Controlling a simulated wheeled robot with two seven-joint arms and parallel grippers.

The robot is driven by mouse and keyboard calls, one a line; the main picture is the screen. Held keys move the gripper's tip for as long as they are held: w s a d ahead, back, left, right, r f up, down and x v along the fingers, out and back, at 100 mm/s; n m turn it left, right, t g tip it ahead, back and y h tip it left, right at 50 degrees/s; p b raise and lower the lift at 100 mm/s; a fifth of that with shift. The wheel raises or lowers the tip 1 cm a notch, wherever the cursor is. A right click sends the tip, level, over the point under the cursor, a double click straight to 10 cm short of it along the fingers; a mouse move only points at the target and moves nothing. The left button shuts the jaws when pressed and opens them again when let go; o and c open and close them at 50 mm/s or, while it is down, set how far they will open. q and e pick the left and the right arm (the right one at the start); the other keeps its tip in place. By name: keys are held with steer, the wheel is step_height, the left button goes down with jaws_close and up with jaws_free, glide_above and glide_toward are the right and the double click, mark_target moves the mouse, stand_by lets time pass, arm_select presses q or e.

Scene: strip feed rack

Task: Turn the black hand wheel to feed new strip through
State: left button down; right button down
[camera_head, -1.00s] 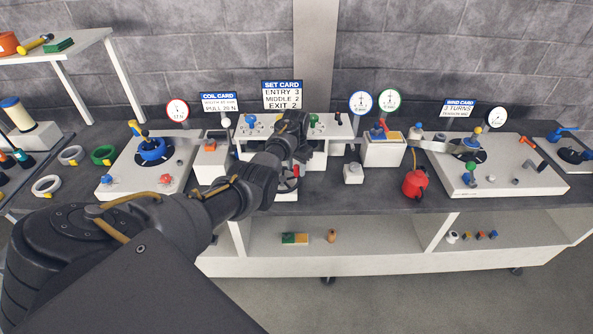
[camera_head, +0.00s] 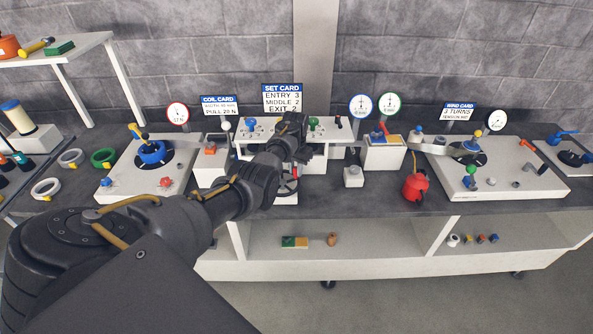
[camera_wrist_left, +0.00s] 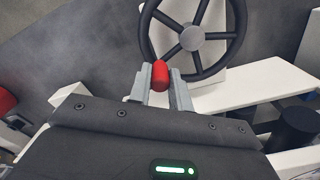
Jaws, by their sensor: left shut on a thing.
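The black hand wheel (camera_head: 288,186) stands at the front of the white rack in the middle of the bench, partly hidden by my left arm in the head view. In the left wrist view the wheel (camera_wrist_left: 190,38) shows its spokes and grey hub. Its red handle (camera_wrist_left: 160,72) sits between the two grey fingers of my left gripper (camera_wrist_left: 160,80), which is shut on it. In the head view my left gripper (camera_head: 303,157) is just above the wheel, and its fingertips are hard to make out. My right gripper is not in view.
The set card (camera_head: 282,97) stands behind the rack. A white block with a grey top (camera_head: 353,176) and a red can (camera_head: 415,187) stand to the right. White base plates with cranks lie on both sides.

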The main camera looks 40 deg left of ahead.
arm_select(q)
steer(key=shift+w+a+n+b, duration=0.25)
steer(key=shift+a+n, duration=0.25)
steer(key=shift+n, duration=0.6)
steer(key=shift+w+a+n+b, duration=0.1)
steer(key=shift+a+n+b, duration=0.3)
steer(key=shift+n, duration=0.7)
steer(key=c, duration=1.3)
jaws_free()
steer(key=shift+r, duration=0.1)
steer(key=shift+r+p, duration=4)
steer(key=shift+r, duration=1.3)
